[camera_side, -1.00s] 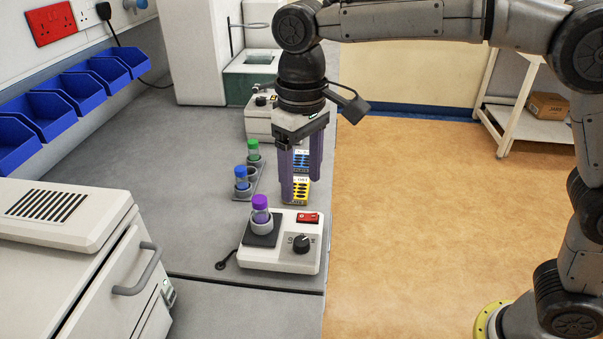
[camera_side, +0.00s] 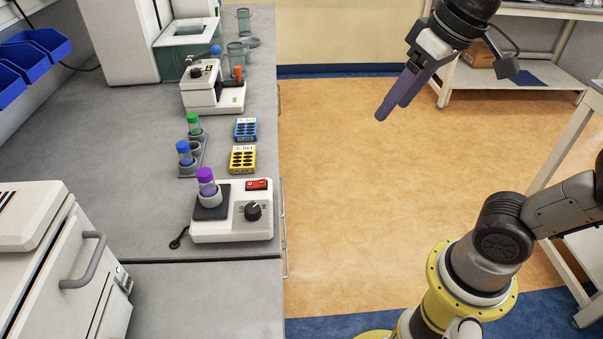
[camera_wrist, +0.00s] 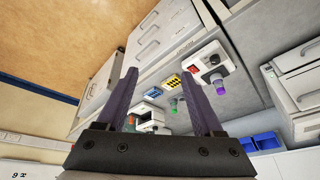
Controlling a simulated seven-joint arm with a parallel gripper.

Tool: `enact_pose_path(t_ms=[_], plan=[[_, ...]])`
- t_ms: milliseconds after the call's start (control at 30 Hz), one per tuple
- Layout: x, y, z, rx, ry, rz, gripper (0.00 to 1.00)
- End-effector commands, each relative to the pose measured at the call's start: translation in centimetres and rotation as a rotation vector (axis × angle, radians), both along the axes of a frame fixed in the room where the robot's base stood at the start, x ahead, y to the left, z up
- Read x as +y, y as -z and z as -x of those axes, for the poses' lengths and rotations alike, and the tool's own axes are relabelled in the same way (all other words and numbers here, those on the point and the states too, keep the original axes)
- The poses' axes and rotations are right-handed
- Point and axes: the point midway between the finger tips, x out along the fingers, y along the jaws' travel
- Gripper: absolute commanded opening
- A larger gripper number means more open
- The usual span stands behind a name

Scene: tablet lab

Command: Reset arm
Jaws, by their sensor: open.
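My gripper (camera_side: 392,108) hangs over the open floor to the right of the bench in the side view, tilted, with its purple fingers pointing down and left. In the wrist view the two fingers (camera_wrist: 160,80) are spread apart with nothing between them. On the bench, a purple-capped tube (camera_side: 206,180) stands in the holder of a white device (camera_side: 232,228) with a dial and a red switch. A blue-capped tube (camera_side: 184,152) and a green-capped tube (camera_side: 194,124) stand upright in a grey rack (camera_side: 197,166).
A yellow plate (camera_side: 243,158) and a blue plate (camera_side: 246,128) lie on the bench (camera_side: 150,130). Another white device (camera_side: 213,92) with an orange-capped tube stands behind them. A white shelf (camera_side: 520,85) stands at the back right. The floor (camera_side: 340,200) beside the bench is clear.

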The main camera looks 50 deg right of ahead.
Motion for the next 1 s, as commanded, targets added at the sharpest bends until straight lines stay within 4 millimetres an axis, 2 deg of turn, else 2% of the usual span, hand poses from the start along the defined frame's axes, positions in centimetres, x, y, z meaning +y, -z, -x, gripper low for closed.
enact_pose_path(t_ms=[33, 200, 400, 500, 1000], plan=[[-0.7, 1.1, 1.8, -0.027, 0.013, 0.005, 0.69], [-1.8, 5.2, 5.2, -0.083, 0.002, 0.033, 0.69], [-1.8, 8.4, 6.1, -0.085, -0.054, 0.059, 0.69], [-1.8, 8.1, 5.6, -0.109, -0.073, 0.068, 0.69], [-1.8, 8.1, 5.6, -0.107, -0.075, 0.068, 0.69]])
